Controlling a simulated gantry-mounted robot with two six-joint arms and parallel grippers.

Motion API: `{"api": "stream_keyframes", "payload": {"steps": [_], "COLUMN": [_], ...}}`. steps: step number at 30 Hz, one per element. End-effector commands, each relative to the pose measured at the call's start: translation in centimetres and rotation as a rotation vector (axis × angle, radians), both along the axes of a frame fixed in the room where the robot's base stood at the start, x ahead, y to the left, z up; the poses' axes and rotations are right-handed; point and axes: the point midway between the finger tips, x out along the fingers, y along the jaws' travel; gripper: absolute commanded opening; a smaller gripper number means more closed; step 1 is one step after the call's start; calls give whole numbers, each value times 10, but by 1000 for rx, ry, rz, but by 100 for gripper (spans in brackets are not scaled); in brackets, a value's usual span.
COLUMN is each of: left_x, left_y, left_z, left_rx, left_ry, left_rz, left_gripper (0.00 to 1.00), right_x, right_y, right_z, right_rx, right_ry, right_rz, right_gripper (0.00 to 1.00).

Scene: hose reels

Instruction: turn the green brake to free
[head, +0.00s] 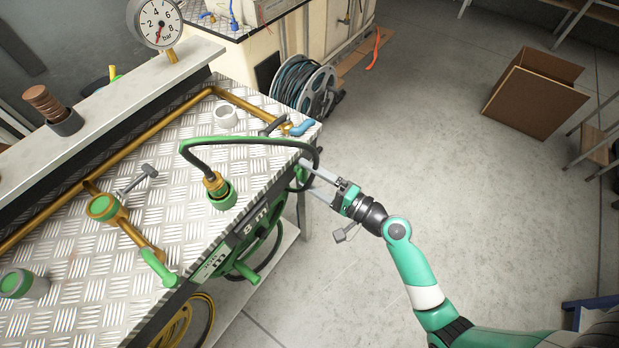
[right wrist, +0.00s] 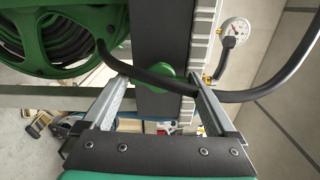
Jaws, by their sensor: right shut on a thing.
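The green brake (right wrist: 160,77) is a round knob on the dark post beside the green hose reel (right wrist: 112,28). In the head view the brake (head: 302,173) shows at the bench's right corner, partly hidden by my gripper and a black hose. My right gripper (head: 308,178) reaches it from the right, one finger on either side, shut on it. In the right wrist view the fingers (right wrist: 158,80) flank the knob, and the hose crosses by the fingertips. The reel also shows below the bench edge in the head view (head: 262,240). My left gripper is not in view.
The black hose (head: 250,141) arches over the bench top to a brass fitting in a green cup (head: 222,194). Brass pipes and a gauge (head: 160,22) stand behind. A grey reel (head: 318,95) stands farther back. The floor right of the bench is clear up to a cardboard box (head: 535,95).

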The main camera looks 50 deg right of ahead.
Motion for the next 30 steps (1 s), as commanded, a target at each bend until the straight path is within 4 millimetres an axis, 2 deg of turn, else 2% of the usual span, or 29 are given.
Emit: {"api": "stream_keyframes", "payload": {"steps": [9, 21, 22, 30], "left_x": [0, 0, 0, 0], "left_y": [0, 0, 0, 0], "left_z": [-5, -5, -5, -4], "left_rx": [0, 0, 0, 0], "left_ry": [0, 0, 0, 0], "left_rz": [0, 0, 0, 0], "left_gripper": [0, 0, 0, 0], "right_x": [0, 0, 0, -1], "right_y": [0, 0, 0, 0], "right_z": [-1, 0, 0, 0], "right_rx": [-75, -82, -82, -79], "right_ry": [-9, -8, -8, -8], "right_rz": [0, 0, 0, 0], "right_gripper": [37, 37, 98, 100]}}
